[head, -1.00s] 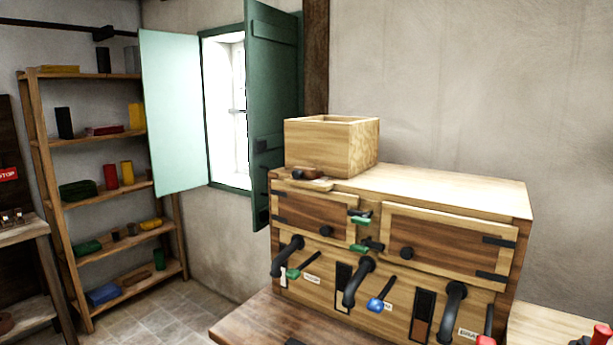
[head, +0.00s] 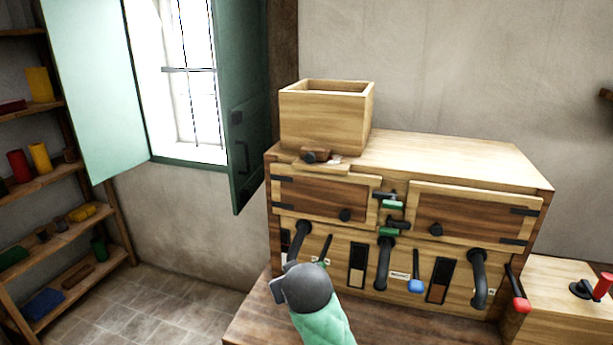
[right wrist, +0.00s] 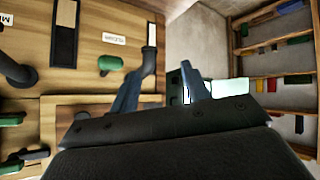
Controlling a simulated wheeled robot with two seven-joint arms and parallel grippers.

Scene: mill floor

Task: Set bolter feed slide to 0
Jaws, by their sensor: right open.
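A small wooden slide with a dark knob (head: 315,156) sits at the foot of the open wooden hopper (head: 325,118), on top of the wooden bolter cabinet (head: 450,157). I cannot read a scale on it. My right arm, green with a grey joint, stands low in the head view, in front of the cabinet's left side; its jaws are hidden there. In the right wrist view my right gripper (right wrist: 160,72) is open and empty, with the cabinet's edge, a black spout (right wrist: 147,65) and a green lever knob (right wrist: 110,63) beyond it. My left gripper is out of view.
A green shutter (head: 240,110) hangs open left of the hopper. Shelves (head: 75,230) stand at the far left. The cabinet top right of the hopper is clear.

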